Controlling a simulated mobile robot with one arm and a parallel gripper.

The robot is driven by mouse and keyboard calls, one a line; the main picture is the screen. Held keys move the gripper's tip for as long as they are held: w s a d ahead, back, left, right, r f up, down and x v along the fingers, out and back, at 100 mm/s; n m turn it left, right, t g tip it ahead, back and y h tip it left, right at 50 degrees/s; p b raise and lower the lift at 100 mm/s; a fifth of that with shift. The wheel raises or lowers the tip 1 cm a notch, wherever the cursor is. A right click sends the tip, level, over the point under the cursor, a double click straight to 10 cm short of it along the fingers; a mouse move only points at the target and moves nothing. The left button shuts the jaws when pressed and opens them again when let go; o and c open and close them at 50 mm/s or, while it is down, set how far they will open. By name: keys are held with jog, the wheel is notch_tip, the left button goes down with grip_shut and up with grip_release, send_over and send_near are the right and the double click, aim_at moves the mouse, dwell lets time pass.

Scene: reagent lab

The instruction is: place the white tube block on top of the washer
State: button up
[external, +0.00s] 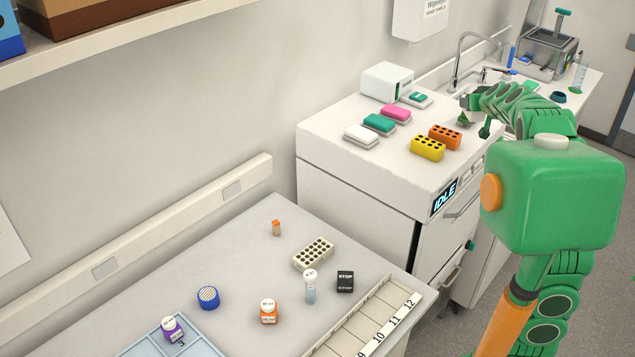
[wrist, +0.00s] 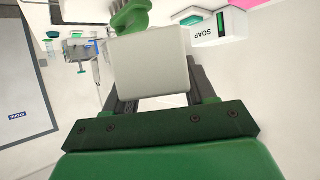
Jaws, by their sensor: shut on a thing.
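A white block with rows of dark holes (external: 313,254) lies on the grey bench, and it matches a white tube block. The washer (external: 345,195) is the white cabinet behind the bench, with a lit IDLE display. My gripper (external: 467,101) is over the washer's far right end, near the sink and away from that block. In the wrist view my gripper (wrist: 152,88) is shut on a pale grey, flat-sided thing (wrist: 150,60). No holes show on its visible face, so I cannot tell what it is.
On the washer top are a yellow holed block (external: 428,147), an orange one (external: 445,137), several coloured pads (external: 361,136) and a white box (external: 387,81). The washer's near left top is clear. A capped tube (external: 310,287) and a STOP block (external: 345,281) stand by the white block.

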jog(key=a, duration=0.6)
jog(key=shift+a, duration=0.15)
dwell(0.6)
jog(key=s+a+f+n+y, duration=0.1)
jog(key=s+a+n+y, duration=0.1)
jog(key=s+a+f+n+g+y, duration=0.1)
jog(key=a+n+y, duration=0.2)
jog(key=s+a+f+n+g+y, duration=0.1)
jog(key=s+a+n+y, duration=0.1)
jog(key=a, duration=0.1)
jog(key=shift+s+f, duration=0.3)
jog(key=s+a+n+g+y, duration=0.4)
jog(key=s+a+n+g, duration=0.1)
jog(key=s+n, duration=0.1)
jog(key=shift+a+f, duration=0.1)
jog(key=shift+f, duration=3)
jog(key=shift+f, duration=0.55)
jog(key=o, duration=1.3)
